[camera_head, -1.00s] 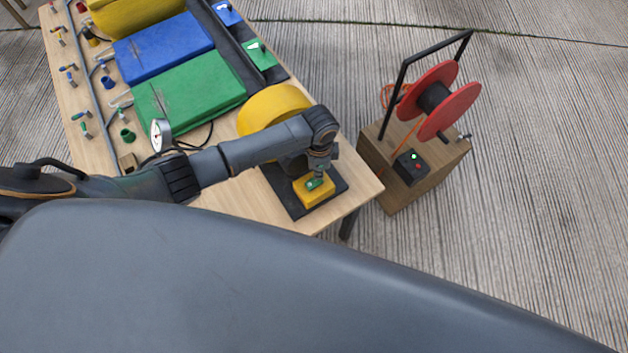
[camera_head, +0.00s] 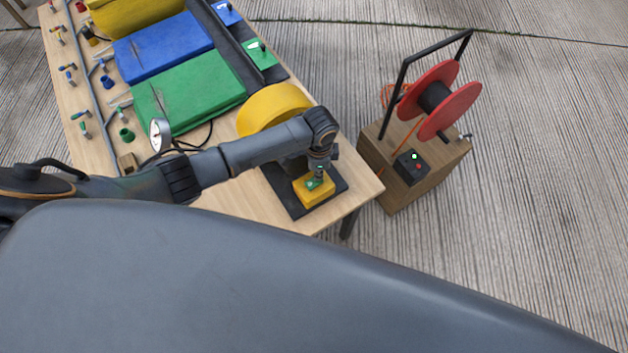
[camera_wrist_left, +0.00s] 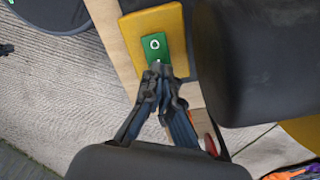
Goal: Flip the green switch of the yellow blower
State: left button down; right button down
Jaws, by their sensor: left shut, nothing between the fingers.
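The yellow blower (camera_head: 272,108) stands near the right end of the wooden table, partly hidden behind my left arm. Its yellow switch box (camera_head: 318,195) sits on a dark base plate at the table's front corner. The green switch (camera_head: 313,184) is on top of the box. My left gripper (camera_head: 318,177) points down at the switch, shut and empty. In the left wrist view the shut fingertips (camera_wrist_left: 160,72) are at the near end of the green switch (camera_wrist_left: 155,47), on the yellow box (camera_wrist_left: 133,27). I cannot tell whether they touch. My right gripper is not in view.
A wooden box (camera_head: 425,170) with a red reel (camera_head: 440,98) and a black handle stands on the floor right of the table. Green (camera_head: 185,92) and blue (camera_head: 165,47) blocks lie farther back on the table. Small coloured fittings line its left side.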

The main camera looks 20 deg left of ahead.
pick_arm(q)
jog(key=shift+f+b, duration=0.45)
jog(key=shift+f, duration=0.25)
dwell(0.4)
notch_tip(320, 180, up, 7)
jog(key=p, duration=0.7)
jog(key=shift+p, duration=0.35)
jog(key=shift+s, duration=0.1)
